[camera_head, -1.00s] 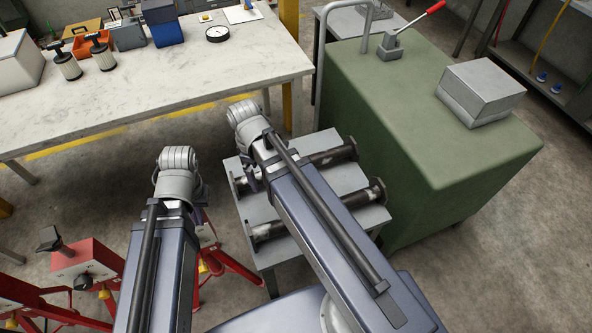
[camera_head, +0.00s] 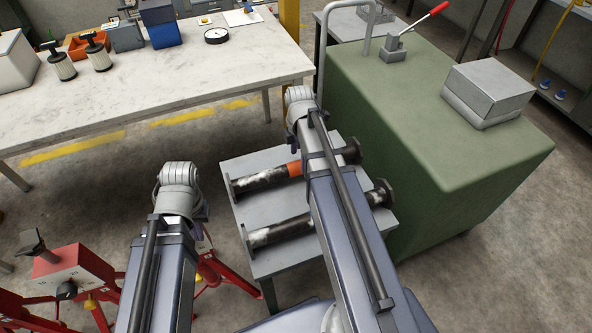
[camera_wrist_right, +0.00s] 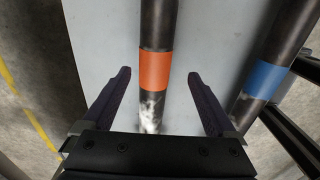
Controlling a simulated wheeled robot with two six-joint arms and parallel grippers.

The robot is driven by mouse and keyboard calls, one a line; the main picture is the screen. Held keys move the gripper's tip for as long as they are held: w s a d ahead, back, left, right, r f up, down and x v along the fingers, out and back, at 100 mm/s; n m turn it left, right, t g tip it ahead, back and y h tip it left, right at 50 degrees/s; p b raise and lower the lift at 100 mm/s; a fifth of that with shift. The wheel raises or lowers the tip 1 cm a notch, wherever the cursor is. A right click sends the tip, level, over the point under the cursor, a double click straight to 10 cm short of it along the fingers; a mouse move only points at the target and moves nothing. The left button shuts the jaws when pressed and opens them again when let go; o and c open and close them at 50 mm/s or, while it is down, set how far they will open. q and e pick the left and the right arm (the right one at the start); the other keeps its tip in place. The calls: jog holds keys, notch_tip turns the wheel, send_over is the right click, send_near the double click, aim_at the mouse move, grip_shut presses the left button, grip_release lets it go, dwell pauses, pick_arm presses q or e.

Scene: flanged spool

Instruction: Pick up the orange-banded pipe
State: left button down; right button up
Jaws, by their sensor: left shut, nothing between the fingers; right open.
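The orange-banded pipe (camera_head: 264,180) is a dark flanged pipe with worn white patches, lying on a small grey table (camera_head: 262,206). Its orange band shows beside my right arm, and the arm covers part of the pipe. In the right wrist view the orange-banded pipe (camera_wrist_right: 156,70) runs lengthwise between the fingers of my right gripper (camera_wrist_right: 160,74), which is open and empty. The fingers stand apart on either side of the pipe, and their height over it is hard to tell. My left gripper (camera_head: 204,212) is shut and empty left of the table, mostly hidden behind its wrist.
A second flanged pipe (camera_head: 280,232) lies nearer on the same table; its blue band shows in the right wrist view (camera_wrist_right: 265,80). A green cabinet (camera_head: 440,170) stands close to the right. A white workbench (camera_head: 130,100) is behind left, and red stands (camera_head: 62,268) are at lower left.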

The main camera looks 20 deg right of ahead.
aim_at(296, 164)
jog(key=shift+w+a+f+b, duration=0.1)
jog(key=shift+w+f+b, duration=0.05)
jog(key=shift+f+b, duration=1)
jog(key=shift+w+a+f+b, duration=0.1)
jog(key=shift+f+b, duration=0.9)
jog(key=shift+f, duration=0.25)
jog(key=shift+w+a+f+b, duration=0.1)
jog(key=shift+w+f+b, duration=0.05)
jog(key=shift+f+b, duration=1)
grip_shut()
